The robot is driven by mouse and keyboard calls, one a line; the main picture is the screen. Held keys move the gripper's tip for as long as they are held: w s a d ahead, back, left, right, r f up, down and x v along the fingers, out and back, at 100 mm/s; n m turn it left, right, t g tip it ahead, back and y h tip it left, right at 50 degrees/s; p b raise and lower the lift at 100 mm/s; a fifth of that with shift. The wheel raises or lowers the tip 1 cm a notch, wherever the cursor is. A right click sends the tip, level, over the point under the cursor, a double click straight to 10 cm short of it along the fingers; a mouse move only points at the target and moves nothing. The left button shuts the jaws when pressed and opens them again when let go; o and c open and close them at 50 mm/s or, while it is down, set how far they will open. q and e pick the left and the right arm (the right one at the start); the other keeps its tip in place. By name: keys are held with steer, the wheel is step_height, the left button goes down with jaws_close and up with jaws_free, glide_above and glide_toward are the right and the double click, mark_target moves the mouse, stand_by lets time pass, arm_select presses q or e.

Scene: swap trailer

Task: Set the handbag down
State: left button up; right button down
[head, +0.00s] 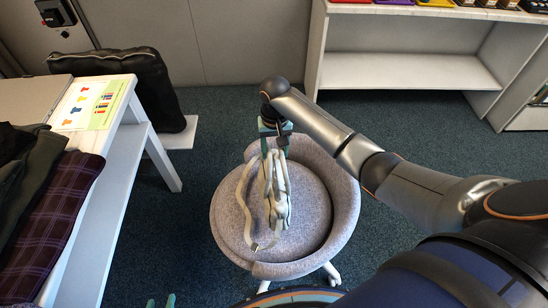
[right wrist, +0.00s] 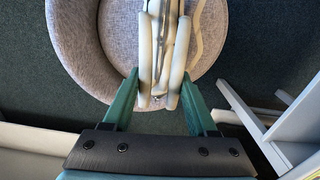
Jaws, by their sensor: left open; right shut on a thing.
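The handbag (head: 279,200) is cream-coloured and slim, with long looped straps. It hangs upright below my right gripper (head: 275,143), over the seat of a grey round chair (head: 316,190). I cannot tell whether its bottom touches the seat. In the right wrist view, the teal fingers of my right gripper (right wrist: 158,88) are shut on the handbag (right wrist: 167,40) at its pale handles. One strap loop hangs to the left in the head view. My left gripper (head: 161,301) is open at the bottom edge, with only its teal fingertips showing, apart from the handbag.
A white table (head: 143,143) with folded dark clothes (head: 50,215) and a printed sheet (head: 93,100) stands at the left. A black cushion-like thing (head: 130,75) leans behind it. A white shelf (head: 405,68) stands at the back right. Blue carpet surrounds the chair.

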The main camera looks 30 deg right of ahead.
mark_target(274, 172)
steer(key=shift+w+f+b, duration=0.2)
steer(key=shift+f, duration=0.7)
steer(key=shift+w+f+b, duration=0.2)
steer(key=shift+f, duration=0.85)
steer(key=shift+c, duration=1)
jaws_free()
steer(key=shift+s+f, duration=0.1)
steer(key=shift+f, duration=0.05)
